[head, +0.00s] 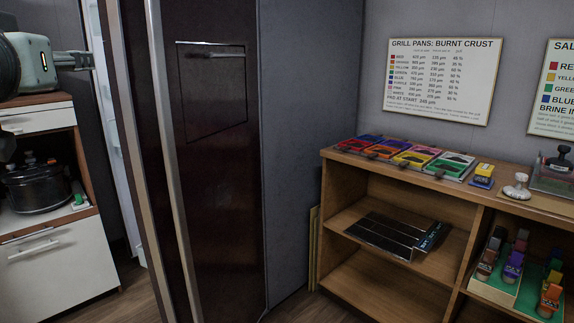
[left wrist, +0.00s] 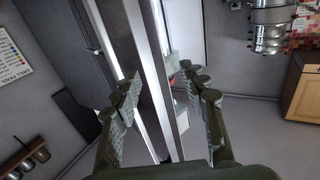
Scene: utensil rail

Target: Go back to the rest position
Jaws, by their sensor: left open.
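My left gripper (left wrist: 160,78) shows in the left wrist view with its two dark fingers spread wide and nothing held between them. Behind the gap runs a long pale metal door edge (left wrist: 152,48); I cannot tell how far it is from the fingertips. My right gripper is in neither view.
A tall dark brown cabinet door (head: 210,200) stands centre-left. A wooden shelf unit (head: 385,195) with coloured packs on top stands right. Left, a white-fronted cabinet (head: 60,275) holds a black pot (head: 38,188) and a pale green appliance (head: 32,62).

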